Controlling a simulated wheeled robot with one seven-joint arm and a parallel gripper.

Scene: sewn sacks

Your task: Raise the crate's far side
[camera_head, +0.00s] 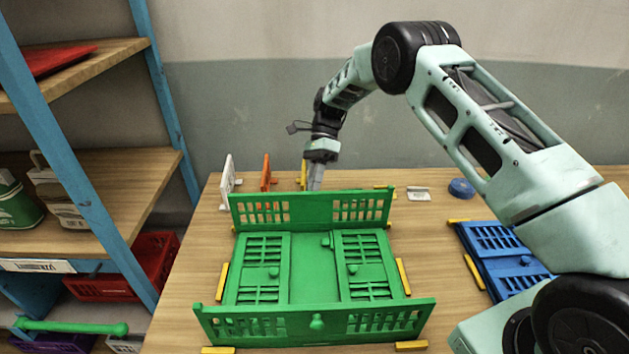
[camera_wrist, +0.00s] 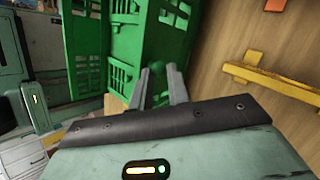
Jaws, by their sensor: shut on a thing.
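The green crate (camera_head: 318,270) sits on the wooden table. Its near side (camera_head: 316,322) stands up, and its two end panels lie folded flat inside. Its far side (camera_head: 312,208) is raised and looks upright or nearly so; its exact tilt is hard to tell. My gripper (camera_head: 314,184) is just behind the far side, with its fingertips partly hidden by it. In the wrist view my gripper (camera_wrist: 162,88) is shut on a green knob (camera_wrist: 172,73) on the crate's outer face.
A folded blue crate (camera_head: 500,250) lies at right beneath my arm. Yellow strips (camera_head: 222,281) border the green crate. White (camera_head: 227,182), orange (camera_head: 266,172) and yellow (camera_head: 303,174) uprights stand behind. A blue roll (camera_head: 461,188) lies back right. A blue-framed shelf (camera_head: 95,190) stands left.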

